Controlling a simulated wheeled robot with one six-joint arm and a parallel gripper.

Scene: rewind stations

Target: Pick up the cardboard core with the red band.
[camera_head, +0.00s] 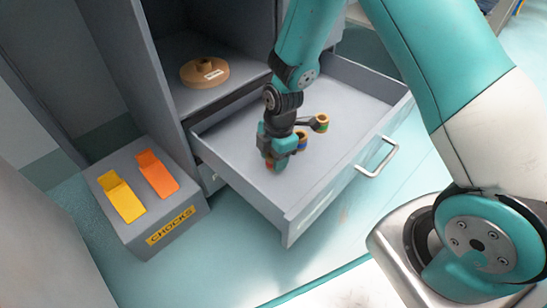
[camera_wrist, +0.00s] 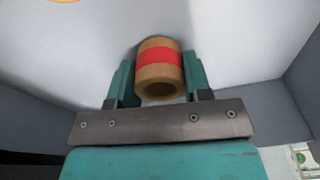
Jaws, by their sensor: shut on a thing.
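The cardboard core with the red band (camera_wrist: 159,82) sits between the two fingers of my gripper in the wrist view. It is a short brown tube with a dark hollow end and a red stripe around its middle. My gripper (camera_wrist: 158,88) is shut on it, with one teal finger on each side. In the head view my gripper (camera_head: 272,164) points down inside the open grey drawer (camera_head: 345,86). There the core is mostly hidden by the gripper, with only a small reddish-orange patch showing. I cannot tell whether the core touches the drawer floor.
In the drawer, a core with a blue band (camera_head: 302,141) stands close beside my gripper, and one with a green band (camera_head: 322,123) stands further right. Drawer walls surround the gripper. A brown disc (camera_head: 205,72) lies on the cabinet shelf. A grey chocks box (camera_head: 150,239) stands left.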

